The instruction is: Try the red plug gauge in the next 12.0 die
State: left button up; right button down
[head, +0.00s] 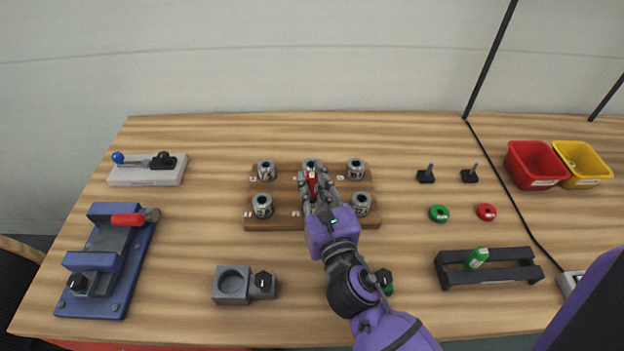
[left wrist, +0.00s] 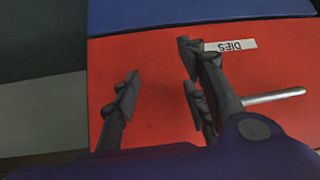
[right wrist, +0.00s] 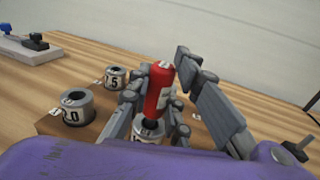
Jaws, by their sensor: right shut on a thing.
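My right gripper (head: 311,190) is shut on the red plug gauge (right wrist: 158,88), which it holds upright above the die board (head: 285,223). In the right wrist view the gauge's dark lower end is at the mouth of a die (right wrist: 148,130); I cannot tell how far it is in. That die appears to be the front middle one, hidden by the gripper in the head view. A die marked like 2.0 (right wrist: 73,110) and one marked like 1.5 (right wrist: 115,78) stand to its left. My left gripper (left wrist: 158,85) is open and empty, over a red surface labelled DIES.
A blue fixture (head: 105,260) with a red handle stands left. A grey block (head: 232,285) is in front. Red (head: 533,165) and yellow (head: 582,165) bins stand back right. Green and red rings lie between.

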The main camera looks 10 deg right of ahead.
pick_arm(q)
jog(key=shift+s+f+g+b, duration=0.3)
jog(key=shift+s+f+b, duration=0.35)
jog(key=shift+s+f, duration=0.45)
pick_arm(e)
jog(key=shift+f, duration=1.05)
pick_arm(q)
jog(key=shift+f, duration=0.2)
pick_arm(e)
jog(key=shift+f, duration=0.1)
jog(key=shift+s+f, duration=0.1)
jog(key=shift+f, duration=0.1)
pick_arm(q)
jog(key=shift+w+r, duration=0.1)
pick_arm(e)
jog(key=shift+r+p, duration=1.15)
jog(key=shift+r, duration=0.3)
pick_arm(q)
jog(key=shift+t, duration=0.4)
jog(key=w+r, duration=0.1)
jog(key=r, duration=0.1)
jog(key=w+r, duration=0.2)
jog(key=shift+w+r, duration=0.1)
jog(key=shift+w, duration=0.1)
pick_arm(e)
jog(key=shift+r, duration=0.2)
